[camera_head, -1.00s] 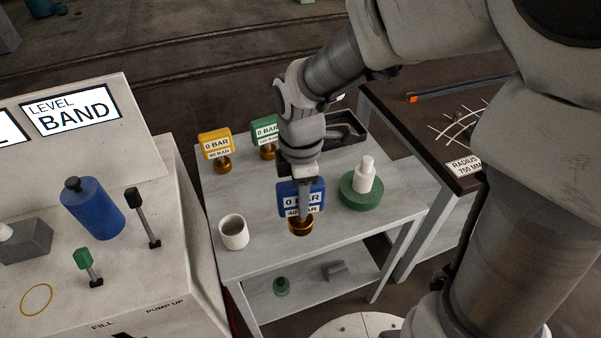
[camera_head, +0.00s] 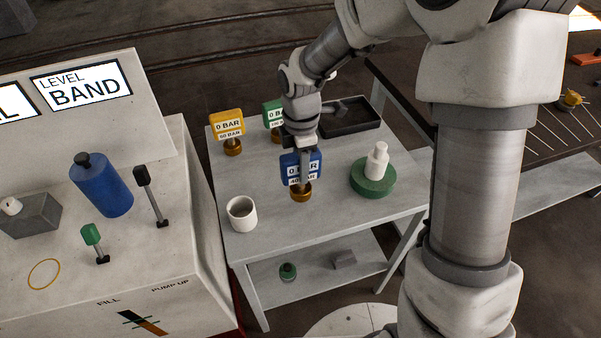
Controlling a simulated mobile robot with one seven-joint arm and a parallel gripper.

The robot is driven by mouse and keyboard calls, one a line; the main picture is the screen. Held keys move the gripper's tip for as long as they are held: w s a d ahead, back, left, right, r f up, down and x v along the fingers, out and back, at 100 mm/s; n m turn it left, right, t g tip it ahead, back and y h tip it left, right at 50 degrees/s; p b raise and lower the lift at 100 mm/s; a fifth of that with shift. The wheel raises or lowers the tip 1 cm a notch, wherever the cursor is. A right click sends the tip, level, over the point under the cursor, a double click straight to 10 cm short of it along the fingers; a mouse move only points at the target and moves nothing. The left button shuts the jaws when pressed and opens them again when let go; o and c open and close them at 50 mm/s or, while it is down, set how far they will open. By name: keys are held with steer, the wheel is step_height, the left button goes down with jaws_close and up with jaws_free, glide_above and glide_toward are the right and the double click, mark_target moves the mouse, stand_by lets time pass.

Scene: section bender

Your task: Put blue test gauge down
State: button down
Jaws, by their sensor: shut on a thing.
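The blue test gauge (camera_head: 288,167) has a "0 BAR" face with a second, partly covered label and a brass base (camera_head: 301,193). It is upright over the middle of the grey table (camera_head: 330,215). My gripper (camera_head: 304,172) points down in front of it and is shut on it, its fingers covering part of the face. The brass base is at or just above the tabletop; I cannot tell whether it touches.
A yellow gauge (camera_head: 227,125) and a green gauge (camera_head: 273,112) stand behind. A white mug (camera_head: 242,214) is front left. A green disc (camera_head: 373,187) with a white bottle (camera_head: 377,160) is right. A dark tray (camera_head: 350,125) is at the back. Clear tabletop lies in front.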

steer(key=shift+w+f, duration=0.25)
steer(key=shift+f, duration=0.1)
steer(key=shift+f+b, duration=0.4)
steer(key=shift+f, duration=1.35)
steer(key=shift+f, duration=0.1)
steer(key=shift+c, duration=2.4)
jaws_free()
steer(key=shift+f, duration=0.1)
